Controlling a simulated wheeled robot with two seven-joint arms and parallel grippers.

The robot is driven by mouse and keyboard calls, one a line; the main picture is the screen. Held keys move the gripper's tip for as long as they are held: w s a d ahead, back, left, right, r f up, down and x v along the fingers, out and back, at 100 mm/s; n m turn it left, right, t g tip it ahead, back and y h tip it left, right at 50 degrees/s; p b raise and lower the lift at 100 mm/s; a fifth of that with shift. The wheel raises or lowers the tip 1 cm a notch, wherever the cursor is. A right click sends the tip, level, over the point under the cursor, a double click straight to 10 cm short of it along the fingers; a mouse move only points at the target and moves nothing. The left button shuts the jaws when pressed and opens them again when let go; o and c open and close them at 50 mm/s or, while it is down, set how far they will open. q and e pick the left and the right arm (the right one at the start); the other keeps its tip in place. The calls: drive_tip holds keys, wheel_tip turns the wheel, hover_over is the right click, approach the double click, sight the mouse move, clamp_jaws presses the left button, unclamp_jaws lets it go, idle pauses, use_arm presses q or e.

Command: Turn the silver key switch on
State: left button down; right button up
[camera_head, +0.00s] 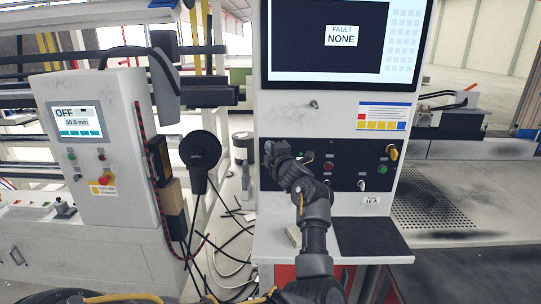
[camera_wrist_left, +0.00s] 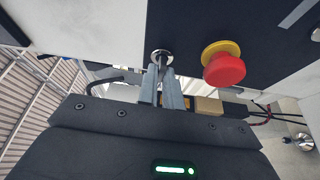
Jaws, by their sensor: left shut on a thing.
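My left gripper (camera_head: 274,153) is at the left end of the black control panel (camera_head: 345,160) in the head view. In the left wrist view its two grey fingers (camera_wrist_left: 163,76) are close together on the silver key switch (camera_wrist_left: 162,55). The switch has a round silver collar on the panel face, and the fingers cover most of its key. In the head view my gripper hides the switch. The key's exact turn angle cannot be told. The screen (camera_head: 342,38) above reads "FAULT NONE". My right gripper is not in view.
A red mushroom button with a yellow collar (camera_wrist_left: 224,65) sits close beside my fingers in the left wrist view. The panel also has a green button (camera_head: 382,169) and a yellow knob (camera_head: 392,152). A grey cabinet (camera_head: 100,150) with an "OFF" display stands left.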

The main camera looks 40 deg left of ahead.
use_arm(q)
drive_tip(key=shift+n, duration=0.4)
drive_tip(key=c, duration=1.6)
unclamp_jaws()
drive_tip(key=shift+o, duration=0.2)
drive_tip(key=shift+r, duration=0.1)
